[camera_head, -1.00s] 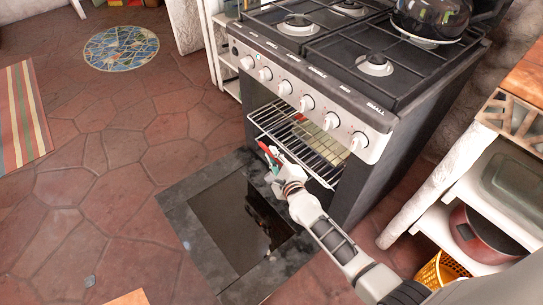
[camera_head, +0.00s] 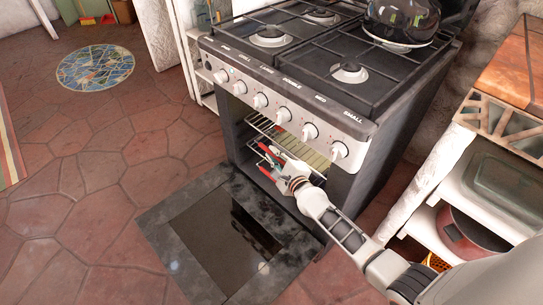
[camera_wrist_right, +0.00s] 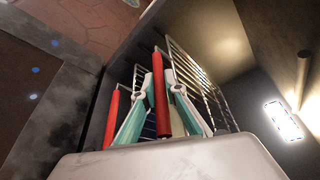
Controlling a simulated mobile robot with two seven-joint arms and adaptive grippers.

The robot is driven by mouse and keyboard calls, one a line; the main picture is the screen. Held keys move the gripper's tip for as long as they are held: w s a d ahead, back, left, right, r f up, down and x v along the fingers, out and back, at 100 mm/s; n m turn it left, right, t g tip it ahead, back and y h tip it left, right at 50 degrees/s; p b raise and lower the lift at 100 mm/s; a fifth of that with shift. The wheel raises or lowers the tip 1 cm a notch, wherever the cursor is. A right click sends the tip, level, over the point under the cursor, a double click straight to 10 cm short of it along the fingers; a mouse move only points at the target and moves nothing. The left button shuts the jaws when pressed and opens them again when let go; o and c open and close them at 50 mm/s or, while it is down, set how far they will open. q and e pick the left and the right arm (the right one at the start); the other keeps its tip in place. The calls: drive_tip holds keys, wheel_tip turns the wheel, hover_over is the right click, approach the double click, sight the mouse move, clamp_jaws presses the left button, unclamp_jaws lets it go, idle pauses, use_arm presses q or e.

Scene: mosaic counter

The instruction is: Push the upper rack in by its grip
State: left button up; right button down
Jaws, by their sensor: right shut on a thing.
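The upper rack (camera_head: 262,124) is a wire shelf inside the open oven, largely within the cavity. Its red grip (camera_wrist_right: 162,95) runs between the two fingers of my right gripper (camera_wrist_right: 160,88). The right gripper (camera_head: 274,161) is shut on this grip at the oven mouth, and the arm hides part of the rack in the head view. A second red grip (camera_wrist_right: 112,118) with a wire rack beside it shows to the left in the wrist view, outside the fingers. My left gripper is not in view.
The oven door (camera_head: 163,214) is folded down flat in front of the stove (camera_head: 290,90). A shelf unit (camera_head: 425,222) with a red pot (camera_head: 470,238) stands to the right.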

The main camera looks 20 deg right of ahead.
drive_tip(key=shift+d, duration=0.35)
drive_tip(key=c, duration=2.1)
unclamp_jaws()
drive_tip(key=shift+s+a, duration=0.25)
drive_tip(key=shift+s, duration=0.1)
drive_tip(key=v, duration=0.5)
drive_tip(key=f+v, duration=0.1)
drive_tip(key=v, duration=0.4)
drive_tip(key=f+v, duration=0.1)
drive_tip(key=v, duration=0.5)
drive_tip(key=shift+s+d+f, duration=0.1)
drive_tip(key=shift+s+d, duration=0.1)
drive_tip(key=shift+s, duration=0.05)
